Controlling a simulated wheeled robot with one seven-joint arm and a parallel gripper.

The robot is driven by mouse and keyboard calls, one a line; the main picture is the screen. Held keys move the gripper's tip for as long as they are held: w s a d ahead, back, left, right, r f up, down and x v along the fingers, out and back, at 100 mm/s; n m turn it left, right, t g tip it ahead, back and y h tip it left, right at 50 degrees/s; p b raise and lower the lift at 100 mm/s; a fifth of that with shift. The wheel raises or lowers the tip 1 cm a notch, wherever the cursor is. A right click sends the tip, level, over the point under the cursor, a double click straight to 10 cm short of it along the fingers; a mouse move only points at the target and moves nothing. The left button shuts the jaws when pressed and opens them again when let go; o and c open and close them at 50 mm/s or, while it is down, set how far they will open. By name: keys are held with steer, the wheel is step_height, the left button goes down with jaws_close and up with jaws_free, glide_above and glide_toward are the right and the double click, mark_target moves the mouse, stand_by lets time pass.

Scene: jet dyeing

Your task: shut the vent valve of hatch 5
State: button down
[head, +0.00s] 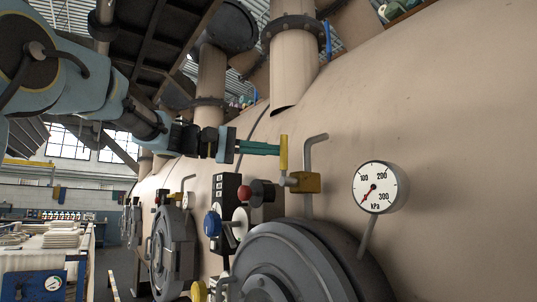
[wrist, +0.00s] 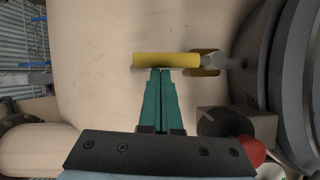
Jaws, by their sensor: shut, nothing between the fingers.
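A vent valve has a brass-yellow body (head: 304,182) on a bent grey pipe, above a large round grey hatch (head: 285,265). Its yellow lever handle (head: 284,153) stands upright. No hatch number is readable. My gripper (head: 277,149) has green fingers that are shut and empty. Their tips are at the left side of the handle, about mid-height. In the wrist view the handle (wrist: 160,60) lies across the picture just beyond the fingertips (wrist: 160,71), and the valve body (wrist: 207,62) is to its right. I cannot tell whether the tips touch the handle.
A pressure gauge (head: 380,187) stands right of the valve on the beige vessel (head: 440,130). Another hatch (head: 172,252) is farther left.

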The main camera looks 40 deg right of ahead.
steer(key=shift+s, duration=0.15)
steer(key=s+m+t+y+b, duration=0.1)
steer(key=s+m+b, duration=0.1)
steer(key=m+b, duration=0.1)
steer(key=shift+s+a+b, duration=0.1)
steer(key=shift+s+b, duration=0.1)
steer(key=shift+b, duration=0.5)
steer(key=s+f+m+t+y+b, duration=0.1)
steer(key=s+f+m+t+b, duration=0.3)
steer(key=s+m+b, duration=0.3)
steer(key=m+t+b, duration=0.1)
steer(key=b, duration=0.2)
steer(key=shift+a+t+b, duration=0.2)
steer(key=shift+t+b, duration=0.2)
steer(key=shift+s+f, duration=0.1)
steer(key=shift+f, duration=0.1)
steer(key=shift+r, duration=0.15)
steer(key=a+r+p, duration=0.2)
steer(key=a+r, duration=0.6)
steer(key=shift+w+a+p, duration=0.15)
steer(key=shift+w+p, duration=0.15)
steer(key=shift+p, duration=0.1)
